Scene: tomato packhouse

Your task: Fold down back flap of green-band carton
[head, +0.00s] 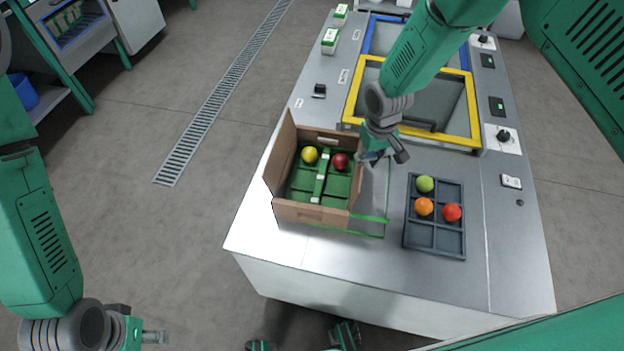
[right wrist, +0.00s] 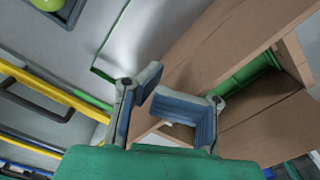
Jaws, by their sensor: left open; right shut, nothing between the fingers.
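The carton (head: 311,214) stands open on the steel table, with a green divided insert inside. A yellow tomato (head: 309,155) and a dark red tomato (head: 340,161) sit in its back cells. The back flap (head: 318,131) appears to stand up at the far edge; a tall left flap (head: 280,158) also stands up. My right gripper (head: 386,157) is shut and empty beside the carton's back right corner. In the right wrist view its fingers (right wrist: 172,97) are close to the carton's cardboard (right wrist: 215,52). My left gripper (head: 150,337) is open and empty, low at the left, away from the table.
A dark divided tray (head: 434,243) to the right holds a green tomato (head: 425,184), an orange one (head: 424,206) and a red one (head: 452,212). A yellow-framed recess (head: 472,100) lies behind. Small green-and-white boxes (head: 330,40) stand at the back left edge.

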